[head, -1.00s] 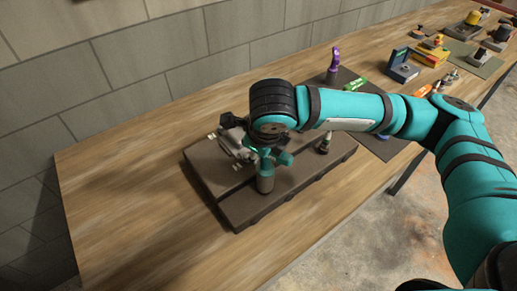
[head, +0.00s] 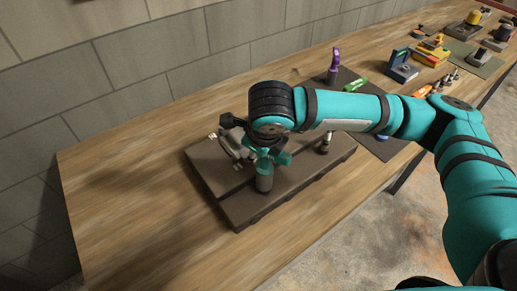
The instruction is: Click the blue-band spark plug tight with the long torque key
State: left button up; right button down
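My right arm reaches in from the right, and its black wrist is above the dark engine block (head: 240,215). Its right gripper (head: 236,128) is mostly hidden behind the wrist; I cannot tell whether its fingers are open or shut. Just below the wrist, a teal cross-shaped handle (head: 270,160) stands over a grey-green upright cylinder (head: 265,178) on the block. I cannot tell whether this is the long torque key. No blue band shows on a plug at the block; the arm covers part of it. My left gripper is not in view.
A small upright fitting (head: 324,143) stands at the block's right end. The bench's left part is clear; a wall runs behind.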

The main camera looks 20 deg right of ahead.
jog(key=shift+r, duration=0.1)
jog(key=m+p, duration=0.2)
jog(key=m+h+p, duration=0.1)
jog(key=m+p, duration=0.1)
jog(key=p, duration=0.1)
jog(key=d+m+h+p, duration=0.1)
jog(key=m+p, duration=0.1)
jog(key=p, duration=0.1)
jog(key=shift+s+r+m+g, duration=0.15)
jog(key=shift+r+m+g, duration=0.1)
jog(key=shift+m+g, duration=0.15)
jog(key=shift+d+f+m+h, duration=0.1)
jog(key=shift+f+m+h, duration=0.15)
jog(key=shift+m+h, duration=0.05)
jog(key=shift+r+p, duration=0.55)
jog(key=shift+r, duration=0.95)
notch_tip(320, 180, up, 8)
jog(key=shift+r, duration=0.2)
